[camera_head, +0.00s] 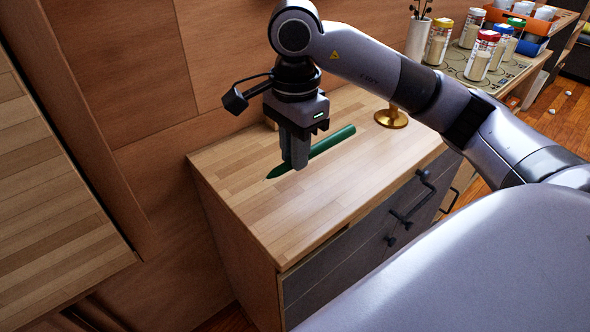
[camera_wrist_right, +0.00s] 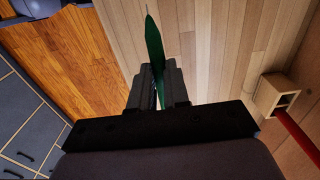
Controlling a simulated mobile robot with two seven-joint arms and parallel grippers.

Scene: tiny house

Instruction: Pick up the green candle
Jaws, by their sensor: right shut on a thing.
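The green candle (camera_head: 333,141) is a long dark green taper. In the head view it lies along the wooden counter (camera_head: 250,190), and its middle is hidden behind my right gripper (camera_head: 297,164). In the right wrist view the candle (camera_wrist_right: 153,40) comes out between the fingers of my right gripper (camera_wrist_right: 160,82), with its thin pointed end at the top. The right gripper points down and is shut on the candle. Whether the candle is touching the counter or slightly above it, I cannot tell. My left gripper is not in view.
A brass candle holder (camera_head: 391,118) stands on the counter to the right. Several jars (camera_head: 481,56) and an orange bin (camera_head: 508,18) are farther back right. The counter's front part is clear.

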